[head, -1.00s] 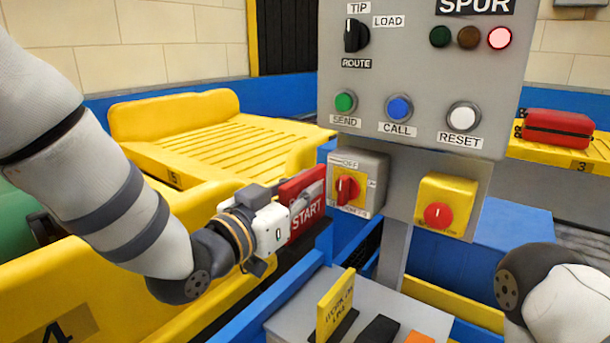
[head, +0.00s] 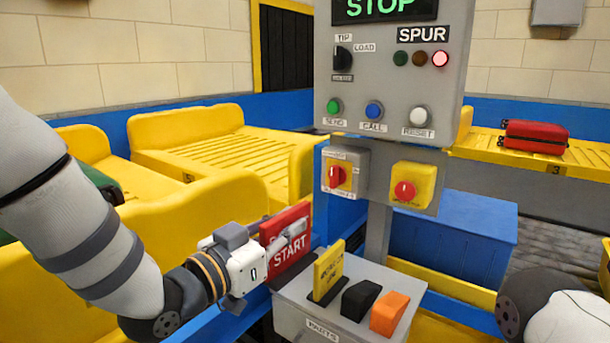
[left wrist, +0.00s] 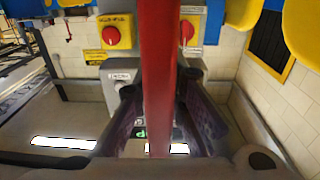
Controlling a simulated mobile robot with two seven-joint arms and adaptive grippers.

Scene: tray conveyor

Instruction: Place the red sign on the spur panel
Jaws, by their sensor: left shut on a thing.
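The red sign (head: 286,236), with white lettering that includes START, is upright in my left gripper (head: 292,238), which is shut on it. In the left wrist view the sign (left wrist: 158,80) shows edge-on as a red strip between the fingers. The spur panel (head: 390,75) is a grey box on a post, with a SPUR label, a green STOP display, lamps, a knob and buttons. The sign is below and left of the panel, apart from it. Part of my right arm shows at the lower right; its gripper is out of view.
Under the panel are a rotary switch (head: 338,174) and a yellow box with a red button (head: 408,188). A grey box (head: 300,295) holding a yellow sign (head: 328,273) stands right of the red sign. Yellow trays (head: 215,155) are left; a red case (head: 535,136) is right.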

